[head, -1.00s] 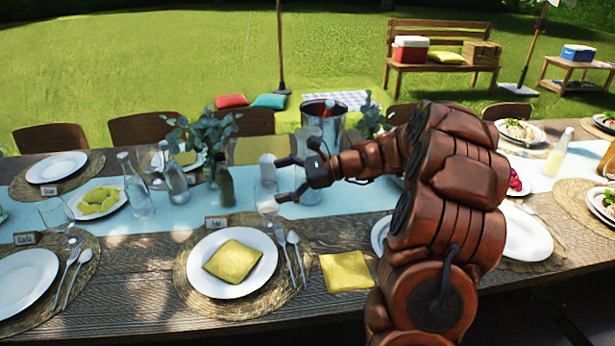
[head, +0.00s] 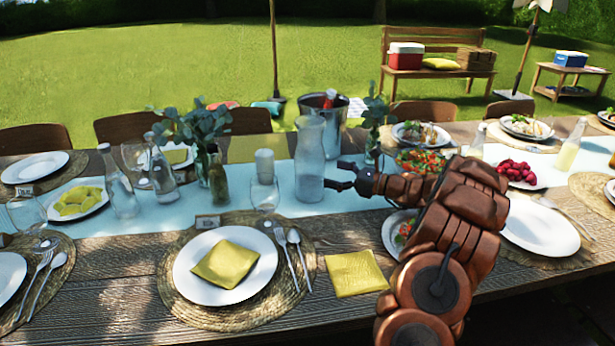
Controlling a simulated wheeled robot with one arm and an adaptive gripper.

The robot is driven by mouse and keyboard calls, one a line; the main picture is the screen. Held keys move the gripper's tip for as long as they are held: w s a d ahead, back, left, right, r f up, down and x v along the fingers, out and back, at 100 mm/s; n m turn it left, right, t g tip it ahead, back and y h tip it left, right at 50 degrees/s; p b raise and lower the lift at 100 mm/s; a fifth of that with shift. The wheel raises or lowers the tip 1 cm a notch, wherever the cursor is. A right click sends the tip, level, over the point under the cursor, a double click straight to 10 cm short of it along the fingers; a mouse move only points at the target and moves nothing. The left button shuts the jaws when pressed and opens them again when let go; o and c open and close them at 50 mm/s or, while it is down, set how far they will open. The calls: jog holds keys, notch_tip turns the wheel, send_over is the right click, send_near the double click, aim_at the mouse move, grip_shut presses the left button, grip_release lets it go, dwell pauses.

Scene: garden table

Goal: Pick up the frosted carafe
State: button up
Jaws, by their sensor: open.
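The frosted carafe (head: 310,165) stands upright on the pale blue runner, just in front of the metal ice bucket. It is a tall, cloudy glass vessel with a flared top. My gripper (head: 338,177) is open at the carafe's right side, pointing left, with its fingers level with the lower body. The fingertips are very close to the glass; I cannot tell whether they touch it. My gripper is empty.
The ice bucket (head: 341,118) stands right behind the carafe. A white candle (head: 264,165), an empty glass (head: 265,195) and a dark bottle (head: 218,178) stand to its left. A vase with greenery (head: 375,125) and a salad plate (head: 427,158) are near my arm.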

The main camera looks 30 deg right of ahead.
aim_at(310, 157)
jog(key=shift+x, duration=3.8)
jog(key=c, duration=1.5)
jog(key=shift+r, duration=0.15)
jog(key=shift+r, duration=1.7)
jog(key=s+a+r, duration=0.1)
jog(key=s, duration=1.4)
jog(key=shift+s+a, duration=0.25)
jog(key=shift+s, duration=0.15)
